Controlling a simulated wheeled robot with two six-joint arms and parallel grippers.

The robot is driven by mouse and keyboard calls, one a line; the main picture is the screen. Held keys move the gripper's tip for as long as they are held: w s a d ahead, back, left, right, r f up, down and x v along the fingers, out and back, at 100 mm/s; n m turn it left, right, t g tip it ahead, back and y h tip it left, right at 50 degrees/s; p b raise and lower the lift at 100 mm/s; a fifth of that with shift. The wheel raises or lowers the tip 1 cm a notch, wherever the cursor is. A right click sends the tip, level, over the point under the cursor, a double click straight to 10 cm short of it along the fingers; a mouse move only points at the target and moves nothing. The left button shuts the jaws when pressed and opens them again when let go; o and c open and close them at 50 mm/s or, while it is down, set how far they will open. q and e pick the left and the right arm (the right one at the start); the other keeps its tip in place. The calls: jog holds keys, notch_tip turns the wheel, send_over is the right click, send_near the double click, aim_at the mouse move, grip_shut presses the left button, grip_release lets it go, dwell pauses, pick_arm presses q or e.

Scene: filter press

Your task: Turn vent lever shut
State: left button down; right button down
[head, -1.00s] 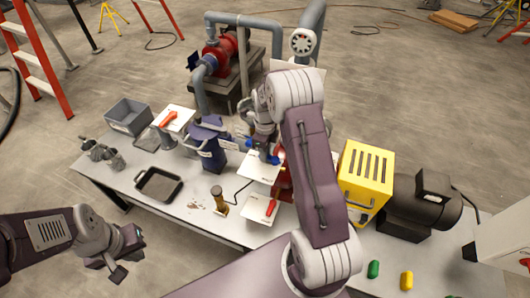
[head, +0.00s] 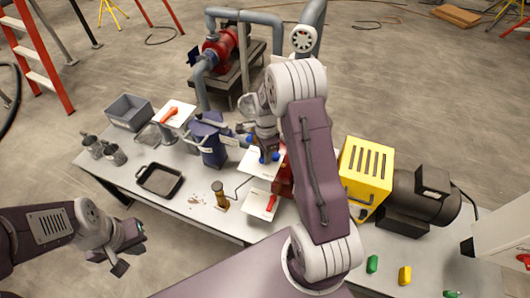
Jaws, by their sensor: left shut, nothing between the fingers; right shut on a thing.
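My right gripper (head: 265,154) reaches down over a white plate (head: 243,168) beside the dark blue filter press body (head: 211,140). It is shut on what appears to be the vent lever at that plate. The fingers and wrist hide the lever, so its angle cannot be told. Small blue parts show around the fingertips. My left gripper (head: 120,258) is shut and empty at the lower left, in front of the table and apart from everything on it.
Red levers sit on white plates at the back left (head: 170,116) and front (head: 271,203). A grey bin (head: 128,114), black tray (head: 160,180), brass-coloured post (head: 219,196) and yellow guard (head: 366,172) stand on the table. My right arm hides part of the middle.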

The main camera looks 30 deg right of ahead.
jog(key=shift+s+d+n+p, duration=0.15)
jog(key=shift+s+n, duration=0.35)
jog(key=shift+n, duration=0.95)
jog(key=shift+s+d+n+p, duration=0.15)
jog(key=shift+s+n, duration=0.3)
jog(key=shift+n, duration=0.95)
jog(key=shift+s+d+n, duration=0.15)
jog(key=shift+s+n, duration=0.35)
jog(key=shift+n, duration=0.95)
jog(key=c, duration=1.3)
grip_release()
notch_tip(320, 180, up, 9)
jog(key=shift+r+b, duration=0.1)
jog(key=shift+b, duration=0.55)
